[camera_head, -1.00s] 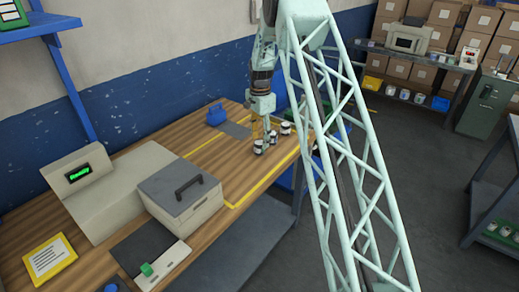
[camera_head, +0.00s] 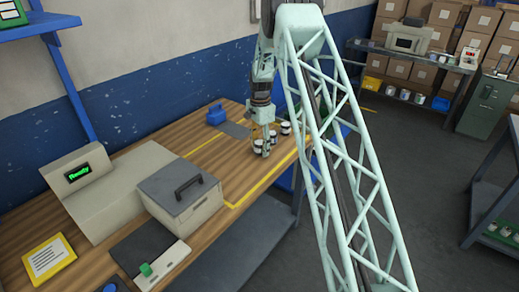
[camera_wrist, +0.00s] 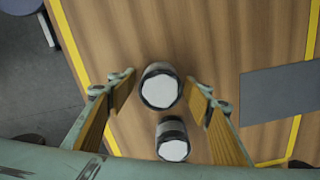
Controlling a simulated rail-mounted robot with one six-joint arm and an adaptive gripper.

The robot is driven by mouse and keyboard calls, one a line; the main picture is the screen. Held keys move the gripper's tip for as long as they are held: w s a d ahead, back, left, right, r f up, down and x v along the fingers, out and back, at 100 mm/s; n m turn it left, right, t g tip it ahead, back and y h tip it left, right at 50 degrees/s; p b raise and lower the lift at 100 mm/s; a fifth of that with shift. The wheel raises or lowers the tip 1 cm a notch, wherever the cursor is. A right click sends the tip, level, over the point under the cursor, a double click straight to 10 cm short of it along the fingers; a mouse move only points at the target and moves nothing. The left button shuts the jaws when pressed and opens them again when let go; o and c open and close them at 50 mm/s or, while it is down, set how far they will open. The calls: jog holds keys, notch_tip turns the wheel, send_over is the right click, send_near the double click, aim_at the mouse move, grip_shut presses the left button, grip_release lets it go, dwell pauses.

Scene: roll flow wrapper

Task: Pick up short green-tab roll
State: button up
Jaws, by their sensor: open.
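A dark-sided roll with a pale end (camera_wrist: 160,88) lies between my gripper's two finger pads in the wrist view, with a gap on either side. A second similar roll (camera_wrist: 172,140) is just below it in that view. In the head view several small black-and-white rolls (camera_head: 258,146) stand near the far end of the wooden bench, one of them (camera_head: 285,128) farther back. My gripper (camera_head: 266,148) is open among them, its fingers pointing down. No green tab shows on these rolls, so I cannot tell which is the short green-tab one.
A blue object (camera_head: 215,115) and a grey mat (camera_head: 236,130) are left of the rolls. A grey lidded box (camera_head: 180,195) and a machine with a lit display (camera_head: 95,195) occupy the nearer bench. Yellow lines mark the bench, whose right edge is close to the rolls.

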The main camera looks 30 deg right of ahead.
jog(key=shift+f, duration=0.1)
jog(key=shift+c, duration=0.9)
jog(key=c, duration=0.8)
